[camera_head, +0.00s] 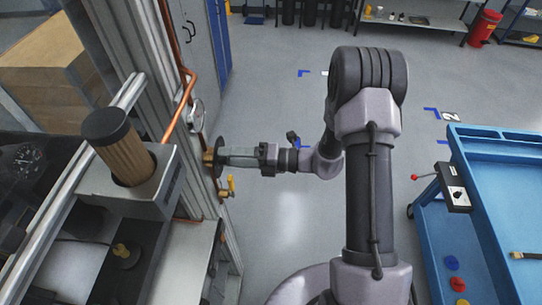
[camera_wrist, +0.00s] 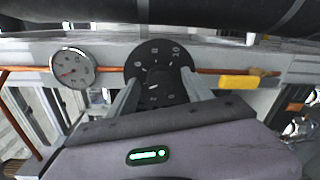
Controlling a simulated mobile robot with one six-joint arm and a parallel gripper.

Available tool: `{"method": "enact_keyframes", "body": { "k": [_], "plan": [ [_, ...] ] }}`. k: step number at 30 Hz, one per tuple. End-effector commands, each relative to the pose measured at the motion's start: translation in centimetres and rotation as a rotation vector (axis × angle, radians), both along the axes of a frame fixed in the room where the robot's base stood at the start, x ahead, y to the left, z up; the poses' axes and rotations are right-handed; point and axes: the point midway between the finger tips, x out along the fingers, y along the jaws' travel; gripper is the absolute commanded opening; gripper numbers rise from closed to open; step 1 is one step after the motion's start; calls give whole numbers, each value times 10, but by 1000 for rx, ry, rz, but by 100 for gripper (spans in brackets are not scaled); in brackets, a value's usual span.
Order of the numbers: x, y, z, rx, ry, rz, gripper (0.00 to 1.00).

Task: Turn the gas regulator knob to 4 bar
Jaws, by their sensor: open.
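The gas regulator knob (camera_wrist: 157,61) has a black round scale plate with white numbers, and stands on the copper pipe in the wrist view. In the head view its dark disc (camera_head: 218,147) shows edge-on at the frame post. My gripper (camera_head: 224,156) reaches it from the right, level. In the wrist view the fingers of my gripper (camera_wrist: 160,88) are open, one on each side of the dark knob body; contact cannot be told. A round white pressure gauge (camera_wrist: 72,68) with a red needle sits left of the knob; its reading is too small to tell. It also shows in the head view (camera_head: 197,114).
A yellow valve handle (camera_wrist: 240,82) is on the pipe right of the knob, and below it in the head view (camera_head: 228,187). A grey machine with a brown cylinder (camera_head: 125,150) stands left. A blue workbench (camera_head: 500,131) stands right. Floor between is clear.

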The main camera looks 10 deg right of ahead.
Motion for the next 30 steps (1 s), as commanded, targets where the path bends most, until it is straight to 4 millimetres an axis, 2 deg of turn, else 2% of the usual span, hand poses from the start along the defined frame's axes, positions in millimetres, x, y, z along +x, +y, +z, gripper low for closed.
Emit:
{"method": "enact_keyframes", "body": {
  "k": [5, 12, 16, 21, 30],
  "plan": [
    [-13, -40, 1, -1, -1, -7, 59],
    [-41, -113, 7, -2, -2, -7, 59],
    [-52, -141, 10, -1, -1, -5, 59],
    [-59, -156, 12, -1, 0, -1, 59],
    [-59, -157, 13, 0, 0, 0, 59]
  ]
}}
